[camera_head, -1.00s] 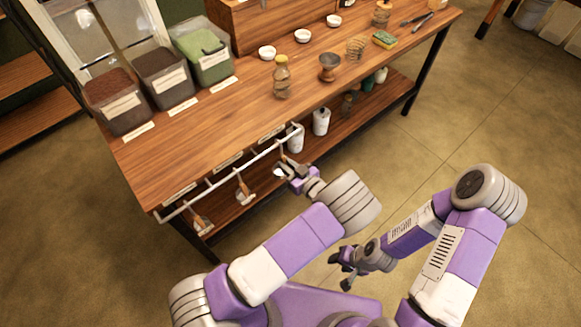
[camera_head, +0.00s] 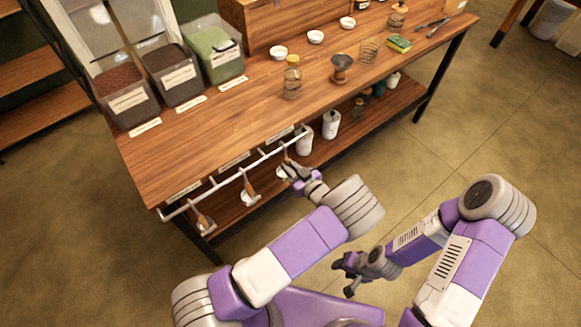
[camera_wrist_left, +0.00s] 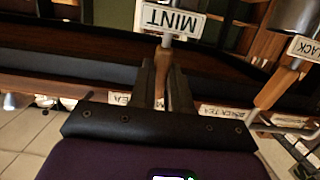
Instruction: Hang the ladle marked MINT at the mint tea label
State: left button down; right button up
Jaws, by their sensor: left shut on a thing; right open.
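My left gripper (camera_head: 291,171) is shut on the wooden handle (camera_wrist_left: 162,84) of a ladle by the right part of the rail (camera_head: 236,172) on the table's front edge. The ladle's white tag reads MINT (camera_wrist_left: 172,19) and shows upside down in the left wrist view. Whether this ladle touches the rail I cannot tell. Label cards sit along the table edge above the rail, such as the right one (camera_head: 280,134); they are too small to read in the head view. My right gripper (camera_head: 349,273) is open and empty, low in front of the table.
Two other ladles hang on the rail, one in the middle (camera_head: 250,192) and one at the left (camera_head: 204,221). A ladle tagged BLACK (camera_wrist_left: 303,48) shows close by in the wrist view. White canisters (camera_head: 331,124) stand on the lower shelf behind the rail. The floor in front is clear.

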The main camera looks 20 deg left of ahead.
pick_arm(q)
jog(key=c, duration=1)
grip_release()
jog(key=shift+d, duration=0.1)
jog(key=p+v, duration=0.2)
jog(key=v, duration=0.4)
jog(key=s+a+f+m+g+h+p, duration=0.2)
jog(key=s+a+f+m+g+h, duration=0.25)
jog(key=f+h, duration=0.45)
jog(key=s+d+m+g+h, duration=0.1)
jog(key=s+d+g+h, duration=0.1)
jog(key=s, duration=0.6)
jog(key=s+d+r+m+g+h+p, duration=0.1)
jog(key=s+d+m+g+h, duration=0.1)
jog(key=s+h, duration=0.3)
jog(key=s+g, duration=0.1)
jog(key=s, duration=0.2)
jog(key=shift+s+r+h, duration=0.25)
jog(key=shift+h, duration=0.05)
jog(key=shift+d, duration=0.1)
